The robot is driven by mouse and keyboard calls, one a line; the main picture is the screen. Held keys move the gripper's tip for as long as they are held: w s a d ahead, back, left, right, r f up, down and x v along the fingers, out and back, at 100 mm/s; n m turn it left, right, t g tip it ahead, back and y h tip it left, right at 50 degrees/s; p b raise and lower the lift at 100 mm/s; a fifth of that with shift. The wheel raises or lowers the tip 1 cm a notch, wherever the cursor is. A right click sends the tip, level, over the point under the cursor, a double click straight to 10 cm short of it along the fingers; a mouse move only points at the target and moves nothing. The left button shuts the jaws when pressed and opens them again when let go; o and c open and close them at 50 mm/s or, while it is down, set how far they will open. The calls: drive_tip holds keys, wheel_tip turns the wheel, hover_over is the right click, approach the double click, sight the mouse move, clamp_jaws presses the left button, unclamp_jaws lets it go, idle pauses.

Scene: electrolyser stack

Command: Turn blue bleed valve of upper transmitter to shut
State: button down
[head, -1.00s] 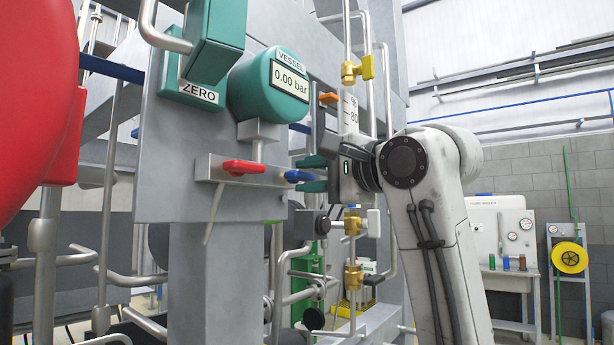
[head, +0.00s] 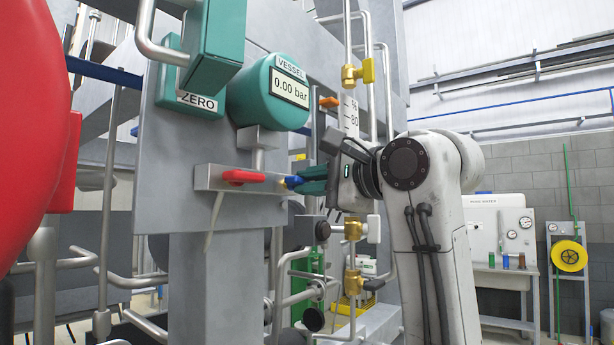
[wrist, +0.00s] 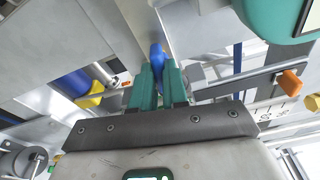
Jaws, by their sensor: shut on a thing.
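The upper transmitter (head: 268,93) is a teal round housing labelled VESSEL, and its display reads 0.00 bar. Below it is a grey valve block (head: 213,180) with a red handle (head: 245,176) and a blue bleed valve handle (head: 293,182) at its right end. My gripper (head: 312,182) comes from the right, its teal fingers shut on the blue handle. In the wrist view the blue handle (wrist: 157,57) sticks out beyond the fingertips.
A teal ZERO box (head: 190,88) is at the upper left, with a large red round body (head: 30,120) nearer. A grey post (head: 205,275) stands below the block.

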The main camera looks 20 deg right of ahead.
drive_tip(key=shift+m+p, duration=0.85)
drive_tip(key=shift+m, duration=0.35)
drive_tip(key=shift+f, duration=0.1)
drive_tip(key=shift+p, duration=0.35)
drive_tip(key=shift+m+g+p, duration=0.4)
drive_tip(key=shift+m+p, duration=0.3)
drive_tip(key=m+p, duration=0.2)
drive_tip(key=shift+m, duration=0.4)
